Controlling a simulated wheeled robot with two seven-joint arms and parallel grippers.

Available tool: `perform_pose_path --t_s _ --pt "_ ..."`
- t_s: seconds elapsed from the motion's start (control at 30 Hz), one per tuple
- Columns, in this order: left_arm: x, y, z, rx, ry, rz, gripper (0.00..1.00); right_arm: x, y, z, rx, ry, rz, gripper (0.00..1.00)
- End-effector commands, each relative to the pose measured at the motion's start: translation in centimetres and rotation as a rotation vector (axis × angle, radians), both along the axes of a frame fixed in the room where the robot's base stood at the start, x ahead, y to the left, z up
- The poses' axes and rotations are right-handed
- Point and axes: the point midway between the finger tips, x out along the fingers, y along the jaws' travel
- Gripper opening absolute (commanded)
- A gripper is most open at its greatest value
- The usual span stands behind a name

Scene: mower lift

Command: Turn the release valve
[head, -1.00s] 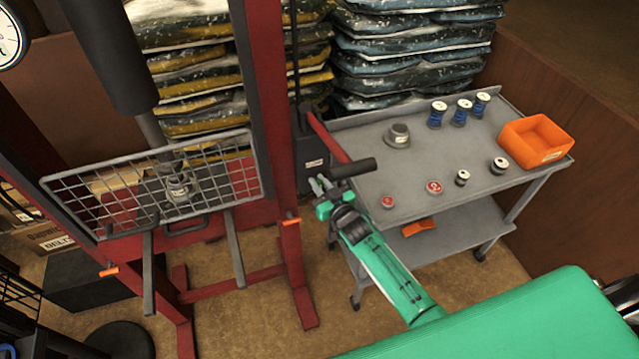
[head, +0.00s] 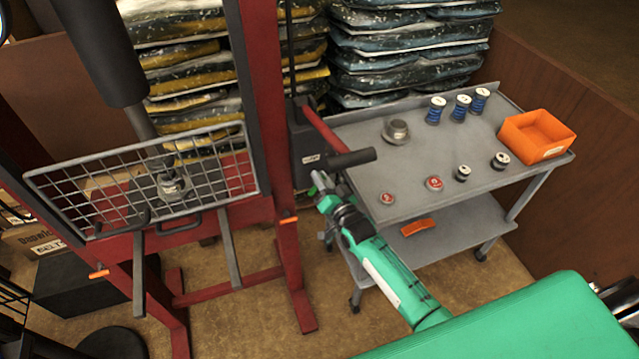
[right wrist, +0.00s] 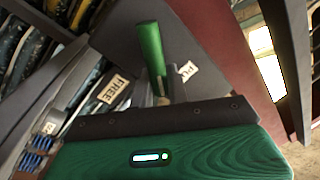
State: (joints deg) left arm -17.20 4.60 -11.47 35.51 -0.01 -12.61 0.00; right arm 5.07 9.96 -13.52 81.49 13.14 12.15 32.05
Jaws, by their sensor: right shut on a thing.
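The release valve shows in the right wrist view as a green lever (right wrist: 150,48) standing up from the dark pump unit. A label with the word FREE is to its left, and another, partly hidden label is to its right. My right gripper (head: 322,187) is at the front of the dark pump unit (head: 308,150), below the black pump grip. In the right wrist view my right gripper (right wrist: 158,92) is shut on the lever's lower part. The lever's base is hidden. My left gripper is not in view.
A red pump arm with a black grip (head: 350,158) juts out just above my right gripper. A grey cart (head: 400,170) with spools and an orange bin (head: 538,136) stands to the right. A red press frame (head: 262,100) with a wire guard (head: 100,190) is to the left.

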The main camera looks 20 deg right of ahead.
Motion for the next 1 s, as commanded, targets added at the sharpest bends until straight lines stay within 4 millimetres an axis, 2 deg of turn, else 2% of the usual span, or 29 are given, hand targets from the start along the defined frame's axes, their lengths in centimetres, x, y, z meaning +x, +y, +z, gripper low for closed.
perform_pose_path --t_s 0.03,0.5,1.0 --pt "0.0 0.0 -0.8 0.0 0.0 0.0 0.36 0.0 -0.1 -0.5 0.045 0.002 0.0 0.0" --pt "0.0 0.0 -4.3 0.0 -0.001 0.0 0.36 0.0 -0.9 -1.4 0.49 0.017 -0.001 0.0" --pt "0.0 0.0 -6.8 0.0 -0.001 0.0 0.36 0.0 -1.1 -2.1 0.852 0.03 -0.001 0.0"
